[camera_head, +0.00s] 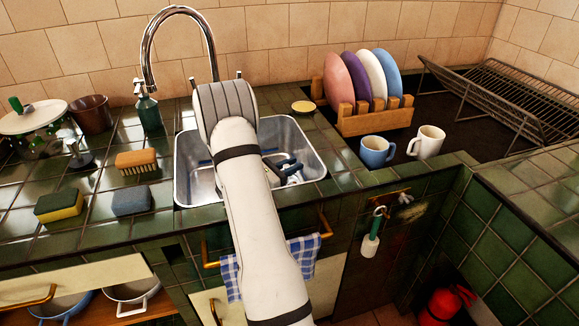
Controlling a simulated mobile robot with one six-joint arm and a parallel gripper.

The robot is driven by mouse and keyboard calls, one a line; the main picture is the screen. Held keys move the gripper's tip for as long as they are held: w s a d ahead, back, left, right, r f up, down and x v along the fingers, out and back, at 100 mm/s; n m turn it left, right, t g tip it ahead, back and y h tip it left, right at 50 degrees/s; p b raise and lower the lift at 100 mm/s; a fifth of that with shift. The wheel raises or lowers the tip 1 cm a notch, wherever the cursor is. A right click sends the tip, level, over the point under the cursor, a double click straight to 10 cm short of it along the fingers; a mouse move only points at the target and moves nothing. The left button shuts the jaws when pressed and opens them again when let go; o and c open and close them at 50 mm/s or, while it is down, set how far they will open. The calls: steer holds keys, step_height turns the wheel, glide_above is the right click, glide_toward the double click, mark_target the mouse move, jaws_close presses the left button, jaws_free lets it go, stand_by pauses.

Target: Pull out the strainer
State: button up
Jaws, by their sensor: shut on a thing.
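The metal sink (305,143) is set into the green tiled counter, and my white arm reaches over its front edge into it.
A tall chrome tap (150,50) arches behind the sink. A brush (136,161), sponge (60,205) and grey block (131,200) lie left. A blue mug (376,151), white mug (427,141) and plate rack (375,119) stand right. A checked towel (304,254) hangs in front.

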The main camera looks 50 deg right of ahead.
steer(key=shift+w, duration=0.15)
jaws_close()
steer(key=shift+o, duration=1.1)
jaws_free()
jaws_close()
steer(key=shift+r, duration=0.2)
steer(key=shift+r, duration=0.2)
steer(key=shift+r+p, duration=0.85)
steer(key=shift+r+p, duration=2.05)
steer(key=shift+r, duration=1.1)
